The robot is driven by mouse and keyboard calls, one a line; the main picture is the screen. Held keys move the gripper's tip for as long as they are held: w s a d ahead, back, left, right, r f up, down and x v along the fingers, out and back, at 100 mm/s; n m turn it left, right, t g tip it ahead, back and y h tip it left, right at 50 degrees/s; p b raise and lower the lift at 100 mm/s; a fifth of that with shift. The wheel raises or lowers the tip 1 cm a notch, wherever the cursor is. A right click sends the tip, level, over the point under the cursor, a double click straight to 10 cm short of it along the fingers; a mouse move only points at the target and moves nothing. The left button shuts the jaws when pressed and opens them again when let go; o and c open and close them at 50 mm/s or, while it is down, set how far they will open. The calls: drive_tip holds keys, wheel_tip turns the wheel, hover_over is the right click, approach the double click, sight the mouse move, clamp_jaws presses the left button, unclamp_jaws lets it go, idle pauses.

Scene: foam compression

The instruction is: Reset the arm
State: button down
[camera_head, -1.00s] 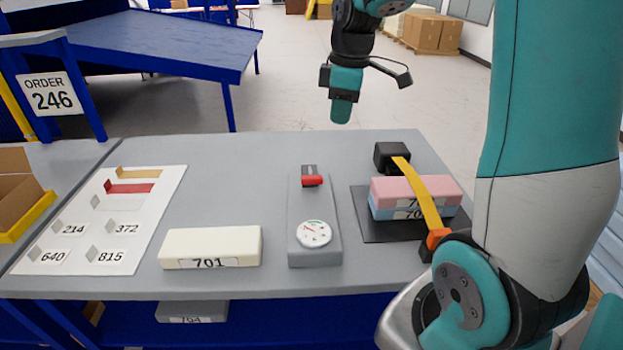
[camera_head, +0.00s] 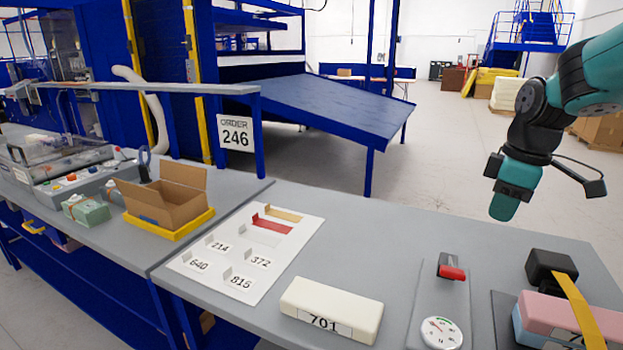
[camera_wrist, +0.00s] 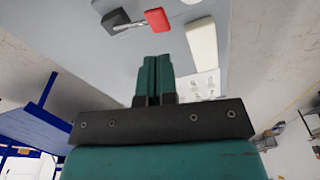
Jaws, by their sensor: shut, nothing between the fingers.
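My gripper (camera_head: 503,205) hangs in the air above the far right part of the grey table (camera_head: 392,247) in the head view. It is tilted down and holds nothing. In the wrist view its two teal fingers (camera_wrist: 154,78) lie closed together. The gauge device (camera_head: 441,305) with a red knob stands on the table below it, apart from it. The cream block (camera_head: 331,309) labelled 701 lies left of the device. Pink (camera_head: 563,309) and blue blocks lie stacked under a yellow strap (camera_head: 581,311) at the right edge, partly cut off.
A white board (camera_head: 245,249) with number labels lies on the table's left part. An open cardboard box (camera_head: 168,199) in a yellow tray stands on the left bench. A blue sloped table (camera_head: 330,105) stands behind. The air around my gripper is clear.

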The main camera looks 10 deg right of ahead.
drive_tip(key=s+a+m+y, duration=0.1)
drive_tip(key=s+a, duration=0.8)
drive_tip(key=a, duration=0.3)
drive_tip(key=s+a+y, duration=0.2)
drive_tip(key=s+a, duration=0.8)
drive_tip(key=a, duration=0.2)
drive_tip(key=shift+a+f+m+g, duration=0.2)
drive_tip(key=shift+f+m+g, duration=0.2)
